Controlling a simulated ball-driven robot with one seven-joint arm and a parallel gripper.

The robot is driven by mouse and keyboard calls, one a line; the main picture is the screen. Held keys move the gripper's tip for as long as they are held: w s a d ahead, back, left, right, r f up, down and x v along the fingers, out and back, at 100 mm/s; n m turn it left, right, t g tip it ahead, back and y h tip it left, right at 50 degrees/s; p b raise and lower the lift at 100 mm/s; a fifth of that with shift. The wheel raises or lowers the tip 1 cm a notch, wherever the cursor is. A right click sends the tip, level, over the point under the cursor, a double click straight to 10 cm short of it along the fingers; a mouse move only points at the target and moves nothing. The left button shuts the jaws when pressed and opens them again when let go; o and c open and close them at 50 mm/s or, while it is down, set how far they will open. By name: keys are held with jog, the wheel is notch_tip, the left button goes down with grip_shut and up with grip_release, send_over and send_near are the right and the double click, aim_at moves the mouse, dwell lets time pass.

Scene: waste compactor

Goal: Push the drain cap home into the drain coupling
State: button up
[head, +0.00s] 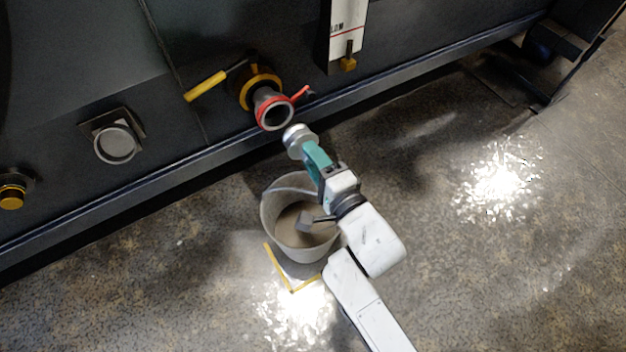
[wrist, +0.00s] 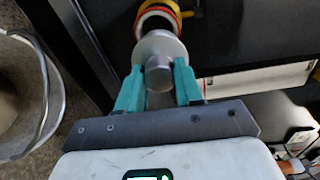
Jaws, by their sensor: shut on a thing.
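The drain coupling (head: 273,110) sticks out low from the dark machine wall, with a red ring around its open mouth; it also shows at the top of the wrist view (wrist: 156,18). The silver drain cap (head: 298,139) is in the jaws of my gripper (head: 313,153), just below and right of the coupling mouth in the head view. In the wrist view the teal fingers of my gripper (wrist: 159,85) are shut on the knob of the cap (wrist: 160,48). The cap's disc faces the coupling and overlaps its lower edge there. I cannot tell whether they touch; in the head view they look apart.
A grey bucket (head: 265,215) stands on the floor beneath my gripper, by a yellow floor marking (head: 279,270). A yellow handle (head: 205,86) sits left of the coupling, and a red lever (head: 299,92) beside it. A round fitting (head: 115,144) is farther left. The floor at right is clear.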

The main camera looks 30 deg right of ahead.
aim_at(298, 146)
jog(key=shift+a+f+n+t+b, duration=0.2)
jog(key=shift+f+n+t+b, duration=0.1)
jog(key=shift+f+b, duration=0.55)
jog(key=shift+r, duration=0.15)
jog(key=shift+w+b, duration=1.35)
jog(key=shift+w, duration=1.5)
jog(key=shift+w+b, duration=1.95)
jog(key=shift+w, duration=0.35)
grip_shut()
jog(key=o, duration=1.2)
grip_release()
jog(key=shift+o, duration=0.3)
